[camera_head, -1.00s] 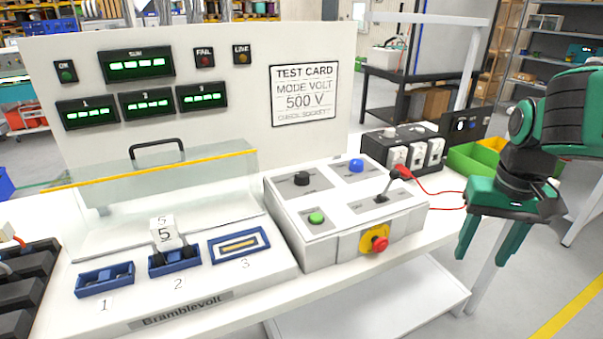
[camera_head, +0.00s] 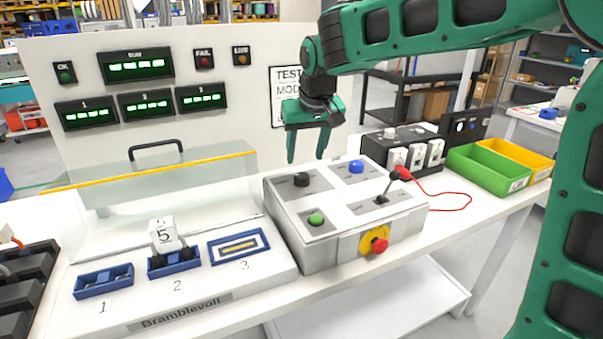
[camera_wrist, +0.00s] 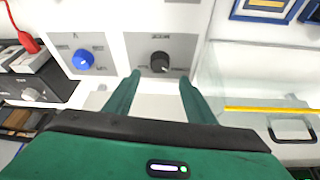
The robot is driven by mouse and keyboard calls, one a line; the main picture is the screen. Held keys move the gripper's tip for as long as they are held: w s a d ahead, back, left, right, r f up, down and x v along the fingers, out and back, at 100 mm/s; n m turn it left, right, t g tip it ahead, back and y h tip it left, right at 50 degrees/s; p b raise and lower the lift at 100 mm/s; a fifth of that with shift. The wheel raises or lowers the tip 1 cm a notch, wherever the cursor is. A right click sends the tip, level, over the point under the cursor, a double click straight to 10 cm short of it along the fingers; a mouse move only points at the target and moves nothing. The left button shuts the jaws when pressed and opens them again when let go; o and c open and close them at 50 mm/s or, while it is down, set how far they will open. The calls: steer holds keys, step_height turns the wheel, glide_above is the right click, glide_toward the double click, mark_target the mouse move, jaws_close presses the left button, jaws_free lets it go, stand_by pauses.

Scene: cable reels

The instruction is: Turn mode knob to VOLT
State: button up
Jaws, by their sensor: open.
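A white control box (camera_head: 345,235) stands on the bench. On its top are a black knob (camera_head: 301,180) at the back left and a blue knob (camera_head: 356,166) at the back right. The wrist view shows the black knob (camera_wrist: 160,62) with a light pointer mark, and the blue knob (camera_wrist: 83,60). Their labels are too small to read, so I cannot tell which is the mode knob. My gripper (camera_head: 306,160) is open and empty, fingers pointing down, above the back of the box near the black knob. In the wrist view the black knob lies between and beyond the fingertips (camera_wrist: 160,76).
A lever (camera_head: 389,187), a green button (camera_head: 316,219) and a red stop button (camera_head: 379,244) are on the box. A clear guard (camera_head: 160,190) stands left. The test card (camera_head: 285,85) is partly hidden by my arm. A red cable (camera_head: 450,207) lies right.

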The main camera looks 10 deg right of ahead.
mark_target(302, 175)
steer(key=x, duration=0.8)
steer(key=shift+d, duration=0.1)
steer(key=shift+c, duration=0.6)
steer(key=c, duration=0.9)
